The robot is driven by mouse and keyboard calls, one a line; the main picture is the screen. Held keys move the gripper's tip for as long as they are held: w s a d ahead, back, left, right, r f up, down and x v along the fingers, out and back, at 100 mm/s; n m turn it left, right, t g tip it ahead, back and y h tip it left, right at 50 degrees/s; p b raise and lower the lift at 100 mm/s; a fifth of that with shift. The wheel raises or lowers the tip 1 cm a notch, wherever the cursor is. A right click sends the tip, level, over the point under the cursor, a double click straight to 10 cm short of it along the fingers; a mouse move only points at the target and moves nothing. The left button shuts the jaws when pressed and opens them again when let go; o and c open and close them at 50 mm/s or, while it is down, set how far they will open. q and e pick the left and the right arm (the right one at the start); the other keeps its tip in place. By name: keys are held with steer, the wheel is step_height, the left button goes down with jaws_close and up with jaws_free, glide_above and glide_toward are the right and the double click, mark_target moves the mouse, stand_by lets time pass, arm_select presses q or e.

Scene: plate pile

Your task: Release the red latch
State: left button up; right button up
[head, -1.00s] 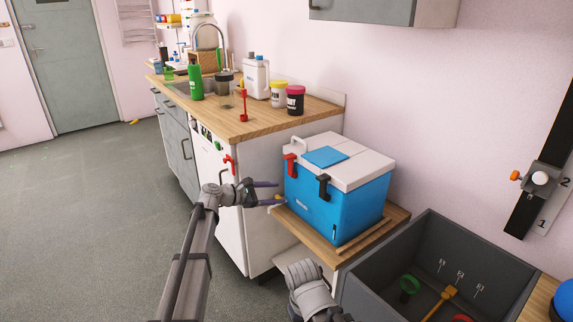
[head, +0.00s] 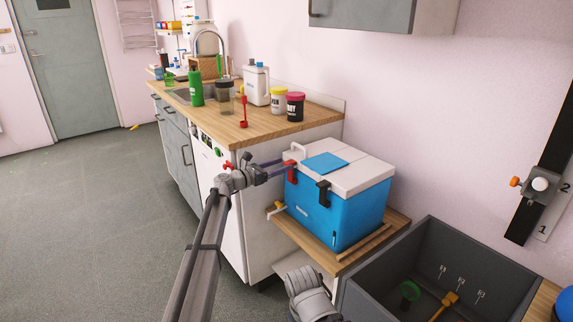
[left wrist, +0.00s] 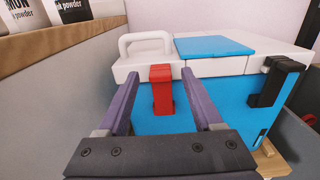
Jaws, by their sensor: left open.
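The red latch (left wrist: 161,90) is on the front of the blue cooler (head: 327,212), near its left end, and hangs over the edge of the white lid (left wrist: 224,66). In the head view the red latch (head: 292,174) is partly covered by my left gripper (head: 288,167). My left gripper also shows in the left wrist view (left wrist: 157,82). It is open, with one finger on each side of the red latch. I cannot tell whether either finger touches it. A black latch (head: 323,190) is farther right on the cooler front. My right gripper's fingers are not visible.
The cooler stands on a low wooden shelf (head: 345,262). A wooden counter (head: 255,127) with a sink and several bottles and jars is at the left. A dark grey bin (head: 375,300) with tools is at the right.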

arm_select(q)
steer(key=shift+x, duration=1.4)
steer(key=shift+c, duration=0.4)
jaws_close()
